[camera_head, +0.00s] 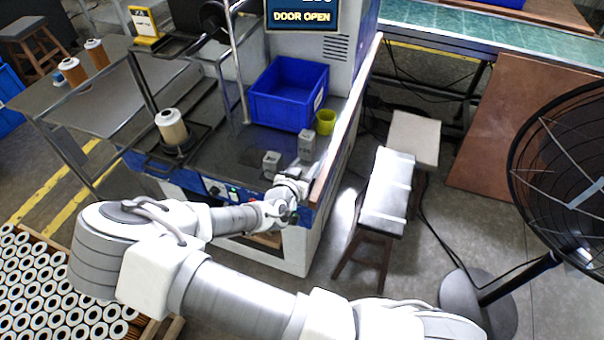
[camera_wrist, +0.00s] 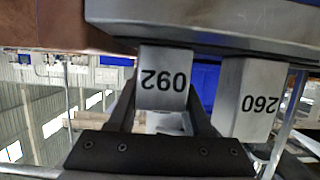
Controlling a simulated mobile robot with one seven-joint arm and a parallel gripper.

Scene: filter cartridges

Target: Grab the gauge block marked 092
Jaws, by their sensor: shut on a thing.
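My gripper (camera_wrist: 162,112) is shut on a grey metal gauge block (camera_wrist: 164,82) in the wrist view, a finger on each side of it. Its dark digits read as 092; the wrist view looks upside down. A second grey block (camera_wrist: 250,100), its digits reading as 260, stands to the right, outside the fingers. In the head view one block (camera_head: 306,145) is by the yellow cup and another (camera_head: 271,163) is nearer the bench front. My gripper there is by the bench's front edge, its fingers largely hidden. I cannot tell whether the held block is clear of the bench.
A blue bin (camera_head: 288,95) and a yellow cup (camera_head: 326,121) stand behind the blocks. A white filter cartridge (camera_head: 172,127) stands in a dark fixture to the left. A raised edge (camera_head: 345,120) bounds the bench's right side. A stool (camera_head: 385,190) and a fan (camera_head: 570,180) stand farther right.

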